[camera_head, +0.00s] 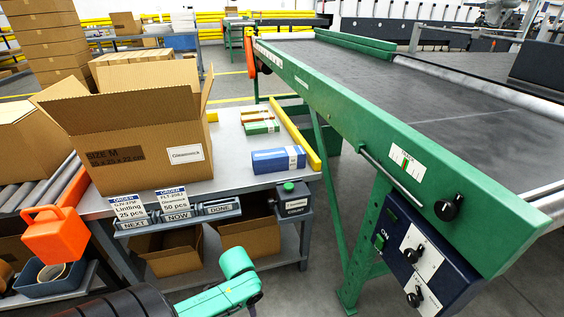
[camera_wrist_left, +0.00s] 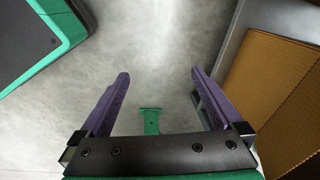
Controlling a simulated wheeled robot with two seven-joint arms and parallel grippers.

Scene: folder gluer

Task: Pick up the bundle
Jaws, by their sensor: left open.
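A blue bundle of flat cartons with a white band (camera_head: 278,160) lies on the grey worktable (camera_head: 240,187), near its right end. Behind it on the same table lie a green bundle (camera_head: 262,127) and an orange-and-white one (camera_head: 256,115). My left gripper (camera_wrist_left: 160,75) is open, with two purple fingers apart and nothing between them but grey floor. No bundle shows in the left wrist view. In the head view only part of my left arm shows at the bottom, in front of the table; its fingers cannot be made out. My right gripper is not in view.
A large open cardboard box (camera_head: 140,130) stands on the table's left. Order cards and NEXT, NOW, DONE trays (camera_head: 178,217) line the front edge. A green conveyor (camera_head: 390,140) runs along the right. Open cartons (camera_head: 168,254) sit on the lower shelf.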

